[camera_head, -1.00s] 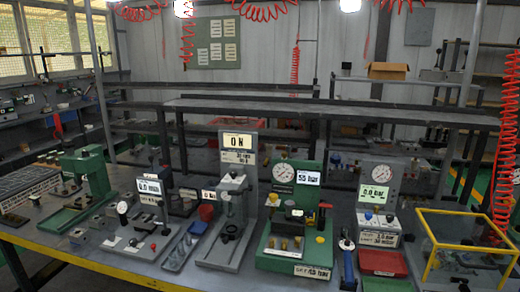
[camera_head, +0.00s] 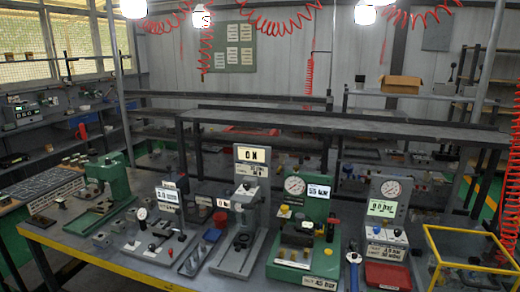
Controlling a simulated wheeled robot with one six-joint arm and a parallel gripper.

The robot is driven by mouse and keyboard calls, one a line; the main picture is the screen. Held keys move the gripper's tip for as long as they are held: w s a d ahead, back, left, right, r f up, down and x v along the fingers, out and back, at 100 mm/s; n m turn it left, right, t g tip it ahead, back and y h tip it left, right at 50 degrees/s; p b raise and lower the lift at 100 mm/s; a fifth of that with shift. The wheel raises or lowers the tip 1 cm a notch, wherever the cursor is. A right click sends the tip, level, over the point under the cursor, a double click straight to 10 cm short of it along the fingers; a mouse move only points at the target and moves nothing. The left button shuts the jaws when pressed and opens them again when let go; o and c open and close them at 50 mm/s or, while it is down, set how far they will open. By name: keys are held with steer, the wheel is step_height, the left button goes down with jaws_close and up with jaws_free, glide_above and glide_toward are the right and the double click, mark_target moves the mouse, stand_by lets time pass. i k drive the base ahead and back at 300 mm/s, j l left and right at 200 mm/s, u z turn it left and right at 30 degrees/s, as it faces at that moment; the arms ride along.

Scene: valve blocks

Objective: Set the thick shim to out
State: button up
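I cannot pick out the thick shim for certain; the small parts on the bench are too small to tell apart. Small grey blocks (camera_head: 101,240) lie on the bench at the left. Beside them is a low grey plate with a dial gauge (camera_head: 142,214) and a small display (camera_head: 167,195). In the middle stands a grey press (camera_head: 240,222) under a display reading about 0 N (camera_head: 252,154). Right of it is a green valve station (camera_head: 304,240) with a round gauge (camera_head: 295,185) and a display reading about 55 bar (camera_head: 318,191). My gripper is not in view.
A grey station with a gauge (camera_head: 391,189) and a red tray (camera_head: 388,275) stand at the right. A yellow open frame (camera_head: 432,266) is at the bench's right end. A green press (camera_head: 108,170) stands at the left. The bench's yellow front edge (camera_head: 95,263) runs along the bottom.

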mark_target(307, 252)
steer(key=k+j, duration=0.35)
steer(key=i+l, duration=0.2)
steer(key=i, duration=0.2)
steer(key=i+l, duration=0.2)
steer(key=i, duration=0.2)
steer(key=i+l, duration=0.2)
steer(key=i, duration=0.2)
